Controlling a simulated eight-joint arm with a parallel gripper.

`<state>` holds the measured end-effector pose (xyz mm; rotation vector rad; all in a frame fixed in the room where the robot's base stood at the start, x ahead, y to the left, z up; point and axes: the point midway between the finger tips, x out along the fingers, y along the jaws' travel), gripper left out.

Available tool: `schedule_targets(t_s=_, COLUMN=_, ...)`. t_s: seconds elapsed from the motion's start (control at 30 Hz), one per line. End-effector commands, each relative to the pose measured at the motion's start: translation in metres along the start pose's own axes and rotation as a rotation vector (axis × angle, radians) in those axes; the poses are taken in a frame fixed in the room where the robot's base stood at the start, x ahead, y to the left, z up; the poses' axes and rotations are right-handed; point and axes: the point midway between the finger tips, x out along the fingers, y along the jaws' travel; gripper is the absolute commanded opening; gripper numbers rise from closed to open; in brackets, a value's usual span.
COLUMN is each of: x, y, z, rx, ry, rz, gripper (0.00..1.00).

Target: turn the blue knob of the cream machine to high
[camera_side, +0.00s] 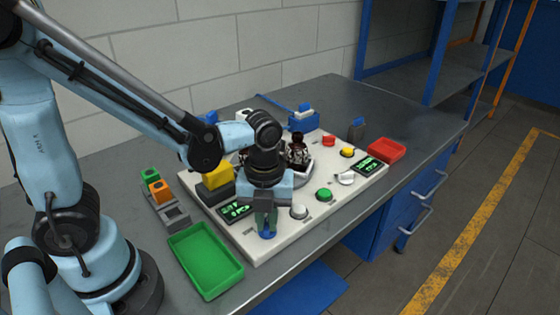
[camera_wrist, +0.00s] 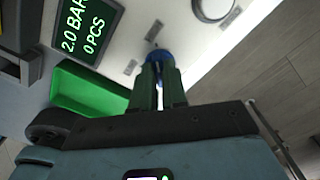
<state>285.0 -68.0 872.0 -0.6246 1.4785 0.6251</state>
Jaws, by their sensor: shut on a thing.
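The cream machine (camera_side: 345,201) is a flat panel on the grey bench, with knobs, buttons and displays. Its blue knob (camera_side: 267,235) is at the front edge, below my gripper (camera_side: 266,224). The wrist view also shows the blue knob (camera_wrist: 158,56) between the tips of my green fingers (camera_wrist: 158,72). My gripper points down and is shut on the knob. The fingers cover much of it, and I cannot tell which setting it points to. Small dark label plates lie around it. A green-lit display (camera_wrist: 88,25) reads 2.0 BAR, 0 PCS.
A green tray (camera_side: 205,262) stands left of the knob and a red tray (camera_side: 385,150) at the far right. A green button (camera_side: 323,194) and a silver round button (camera_side: 299,211) are right of my gripper.

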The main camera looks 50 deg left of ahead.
Motion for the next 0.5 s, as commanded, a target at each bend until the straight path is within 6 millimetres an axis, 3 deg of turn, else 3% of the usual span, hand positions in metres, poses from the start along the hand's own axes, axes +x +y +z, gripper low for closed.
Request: schedule_targets(t_s=0.5, x=-0.0002, y=-0.0003, z=-0.0006, rx=0.033, ry=0.003, rz=0.000, gripper=0.00)
